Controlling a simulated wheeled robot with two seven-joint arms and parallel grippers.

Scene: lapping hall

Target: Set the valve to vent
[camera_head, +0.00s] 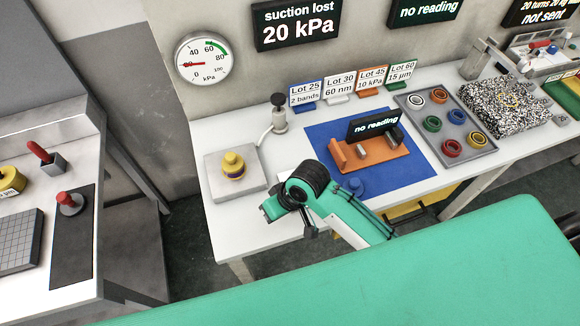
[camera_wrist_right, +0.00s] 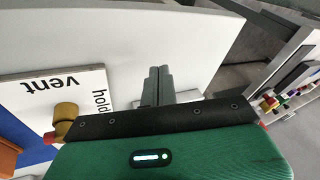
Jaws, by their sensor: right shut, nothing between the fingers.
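In the right wrist view a white plate (camera_wrist_right: 35,95) lettered "vent" and "hold" lies on the white table. A brass-coloured round part (camera_wrist_right: 65,120) with red beside it stands at the plate, partly hidden by my gripper body. I cannot tell which word it points to. My right gripper (camera_wrist_right: 160,75) is shut and empty, to the right of the plate in that view. In the head view I cannot make out the lettered plate; my right arm covers that part of the table. The gauge (camera_head: 203,62) has its red needle pointing left. My left gripper is not in view.
A blue mat (camera_head: 410,178) holds an orange fixture (camera_head: 375,157). A tray of rings (camera_head: 480,148) stands right. The wall display (camera_head: 297,25) reads "suction lost 20 kPa".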

